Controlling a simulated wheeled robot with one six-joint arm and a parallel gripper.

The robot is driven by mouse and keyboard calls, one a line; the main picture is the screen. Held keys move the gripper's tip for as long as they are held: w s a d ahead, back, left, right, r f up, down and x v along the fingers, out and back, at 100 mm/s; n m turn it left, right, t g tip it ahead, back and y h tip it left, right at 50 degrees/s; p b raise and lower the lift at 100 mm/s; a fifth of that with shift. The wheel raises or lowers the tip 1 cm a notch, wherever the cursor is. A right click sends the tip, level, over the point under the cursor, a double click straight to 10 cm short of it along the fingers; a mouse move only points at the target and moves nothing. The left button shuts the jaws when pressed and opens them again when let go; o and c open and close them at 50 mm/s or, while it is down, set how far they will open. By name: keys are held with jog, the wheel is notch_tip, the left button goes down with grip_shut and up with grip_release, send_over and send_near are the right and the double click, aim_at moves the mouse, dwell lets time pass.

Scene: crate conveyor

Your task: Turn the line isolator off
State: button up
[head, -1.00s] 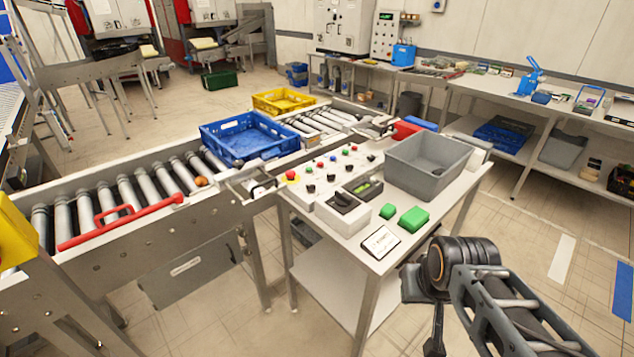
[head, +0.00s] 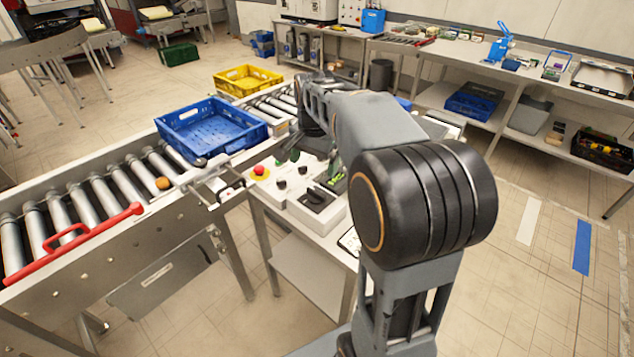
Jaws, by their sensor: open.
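The line isolator looks to be the pale box with a large black rotary handle (head: 317,197) at the near edge of the control table. Its handle lies at a slant; I cannot read which position it marks. My gripper (head: 288,156) is open and empty, its dark fingertips pointing down over the control panel, beyond and to the left of the isolator and apart from it. My arm covers much of the panel and table. The red emergency button (head: 261,171) on its yellow base and a black knob (head: 281,184) show left of the isolator.
The roller conveyor (head: 112,187) with a red bar (head: 77,242) runs along the left. A blue crate (head: 211,132) stands on it, with a yellow crate (head: 247,79) behind. A small display unit (head: 335,180) sits beside the isolator. Floor at right is clear.

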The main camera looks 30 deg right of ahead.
aim_at(318, 190)
jog(key=w+d+m, duration=0.3)
jog(key=w, duration=0.1)
jog(key=shift+g, duration=0.4)
jog(key=f, duration=0.4)
jog(key=f+p, duration=0.1)
jog(key=f, duration=0.8)
jog(key=shift+s+a+f+p, duration=0.1)
jog(key=shift+s+f+p, duration=0.1)
jog(key=shift+s+p, duration=0.1)
jog(key=shift+c, duration=0.2)
jog(key=c, duration=0.9)
